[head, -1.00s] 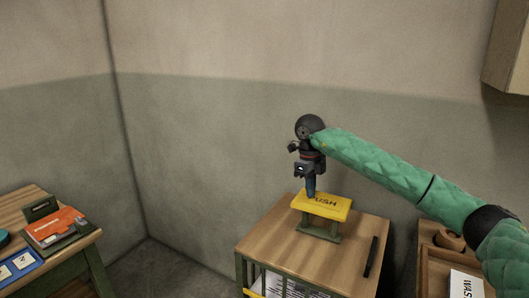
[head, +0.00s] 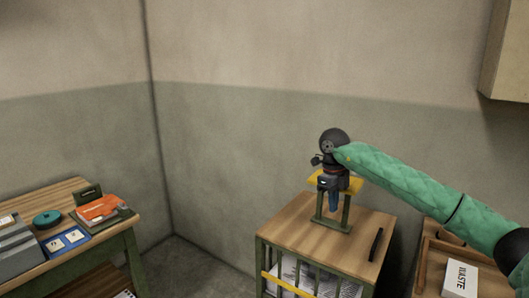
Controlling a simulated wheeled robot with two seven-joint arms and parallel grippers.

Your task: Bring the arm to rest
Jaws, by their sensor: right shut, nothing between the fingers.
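My right gripper (head: 333,203) points straight down at the end of my green right arm. Its blue fingers are shut with nothing between them. It hangs in front of a yellow push plate (head: 354,184) on a green stand and hides the plate's middle and its lettering. Whether the fingers touch the stand, I cannot tell. The stand is on a small wooden-topped cabinet (head: 296,229). My left gripper is out of view.
A black bar (head: 376,245) lies on the cabinet top, with papers behind the bars below. A box labelled WASTE (head: 459,279) is at the lower right. A left table (head: 117,227) holds an orange item (head: 99,207) and blue cards (head: 65,241). Floor between is clear.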

